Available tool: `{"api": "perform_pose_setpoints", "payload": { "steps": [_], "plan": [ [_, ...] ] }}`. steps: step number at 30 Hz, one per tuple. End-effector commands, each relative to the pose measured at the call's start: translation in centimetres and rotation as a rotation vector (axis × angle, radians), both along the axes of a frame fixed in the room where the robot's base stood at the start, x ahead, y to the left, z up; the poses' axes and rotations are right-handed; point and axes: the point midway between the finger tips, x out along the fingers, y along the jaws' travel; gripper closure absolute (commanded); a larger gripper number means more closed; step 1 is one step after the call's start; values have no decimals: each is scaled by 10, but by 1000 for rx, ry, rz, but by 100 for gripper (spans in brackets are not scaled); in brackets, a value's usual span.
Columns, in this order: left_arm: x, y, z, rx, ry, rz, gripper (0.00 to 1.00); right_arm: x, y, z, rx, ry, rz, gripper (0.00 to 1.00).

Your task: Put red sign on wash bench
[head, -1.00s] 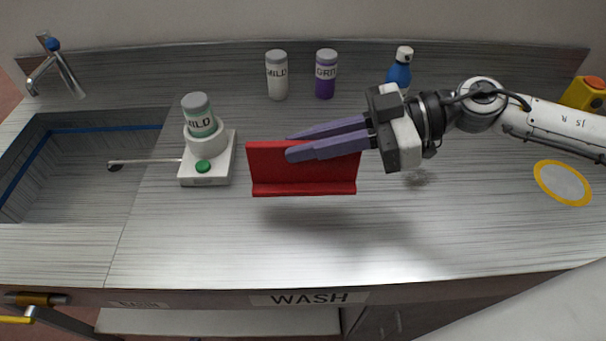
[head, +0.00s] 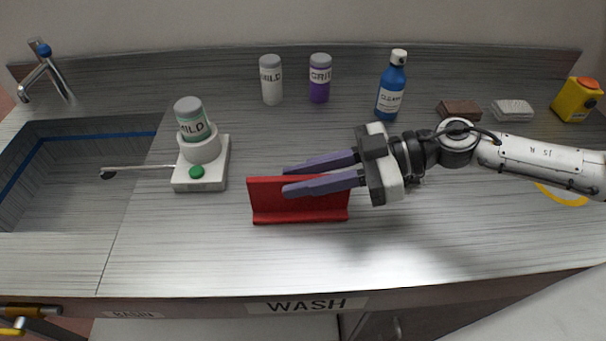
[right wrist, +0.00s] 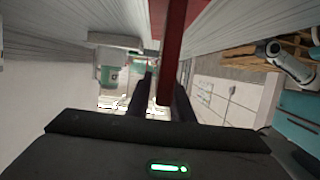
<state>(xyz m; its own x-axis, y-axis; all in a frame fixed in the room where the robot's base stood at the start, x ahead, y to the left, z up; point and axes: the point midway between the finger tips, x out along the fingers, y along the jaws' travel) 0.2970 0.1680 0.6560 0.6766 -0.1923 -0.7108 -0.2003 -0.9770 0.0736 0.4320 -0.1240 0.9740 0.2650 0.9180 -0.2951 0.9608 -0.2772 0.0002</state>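The red sign (head: 300,206), an upright panel with a foot along its bottom, stands on the wash bench (head: 200,262), right of the white device; no gap shows beneath it. My right gripper (head: 285,180) reaches in from the right, its purple fingers on either side of the sign's upper part. In the right wrist view the sign (right wrist: 172,50) stands between the fingers, with a narrow gap beside the left finger. The gripper looks slightly open around it. My left gripper is not in view.
A white device (head: 200,182) with a green button holds a bottle. The sink (head: 75,185) is left. White (head: 271,82), purple (head: 319,82) and blue (head: 391,92) bottles stand behind. Brown (head: 459,109) and pale (head: 512,110) blocks and a yellow container (head: 577,100) are back right. The front bench is clear.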

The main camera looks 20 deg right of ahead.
Motion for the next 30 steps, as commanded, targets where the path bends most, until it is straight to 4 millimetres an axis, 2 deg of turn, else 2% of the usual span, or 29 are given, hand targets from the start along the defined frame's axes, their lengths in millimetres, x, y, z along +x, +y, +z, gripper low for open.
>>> {"api": "perform_pose_setpoints", "payload": {
  "steps": [12,17,24,30],
  "plan": [
    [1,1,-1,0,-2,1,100,0,0,4,-1,-3,1,71],
    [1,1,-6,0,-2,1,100,-6,-23,7,-5,2,-4,71],
    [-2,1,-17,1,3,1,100,-20,-72,22,-6,3,-3,71],
    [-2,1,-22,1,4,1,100,-28,-100,33,-4,3,-2,71]
  ]
}}
